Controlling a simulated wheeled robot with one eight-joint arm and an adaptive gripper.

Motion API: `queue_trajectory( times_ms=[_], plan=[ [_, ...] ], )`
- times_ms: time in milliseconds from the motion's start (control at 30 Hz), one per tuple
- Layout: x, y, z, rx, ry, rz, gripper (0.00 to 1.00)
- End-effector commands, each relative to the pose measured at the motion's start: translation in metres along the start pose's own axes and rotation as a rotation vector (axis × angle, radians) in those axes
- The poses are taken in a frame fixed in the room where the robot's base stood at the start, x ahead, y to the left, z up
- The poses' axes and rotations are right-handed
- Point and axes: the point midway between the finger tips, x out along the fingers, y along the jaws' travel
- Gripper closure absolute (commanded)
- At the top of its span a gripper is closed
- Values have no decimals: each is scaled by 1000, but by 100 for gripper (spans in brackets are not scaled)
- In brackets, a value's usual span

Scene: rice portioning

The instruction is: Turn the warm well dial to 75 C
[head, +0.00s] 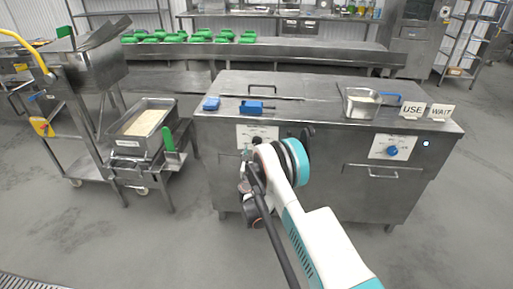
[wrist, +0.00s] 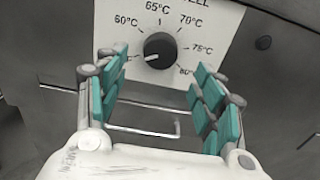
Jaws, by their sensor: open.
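The black warm well dial (wrist: 160,50) is on a white panel (wrist: 215,20) in the wrist view, with marks for 60, 65, 70 and 75 °C and a partly hidden one around 80. Its white pointer line is turned to the left, toward a partly covered mark below 60 °C. My gripper (wrist: 160,66) is open, its teal-padded fingers on either side of the dial in the picture. No contact with the dial shows. In the head view my arm covers part of the left panel (head: 257,131), and the fingertips cannot be made out.
The steel counter (head: 300,88) carries blue items (head: 255,107), a steel pan (head: 360,103) and USE (head: 411,110) and WAIT (head: 440,112) signs. A second panel has a blue dial (head: 392,151). A cart with a rice pan (head: 145,124) stands left. Handles protrude below the panels.

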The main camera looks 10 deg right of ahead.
Motion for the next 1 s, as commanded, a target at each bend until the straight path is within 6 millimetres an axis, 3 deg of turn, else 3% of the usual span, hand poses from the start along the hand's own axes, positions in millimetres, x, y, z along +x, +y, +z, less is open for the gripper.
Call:
queue_trajectory(
  times_ms=[100, 300, 767, 933, 967, 1000],
  plan=[
    [23, -1, -3, 0, 0, -1, 38],
    [50, 0, -1, 1, 0, -1, 38],
    [61, 0, 1, 1, 0, 0, 38],
    [60, 0, 1, 1, 0, 0, 76],
    [60, 0, 1, 1, 0, 0, 82],
    [61, 0, 1, 1, 0, 0, 82]
  ],
)
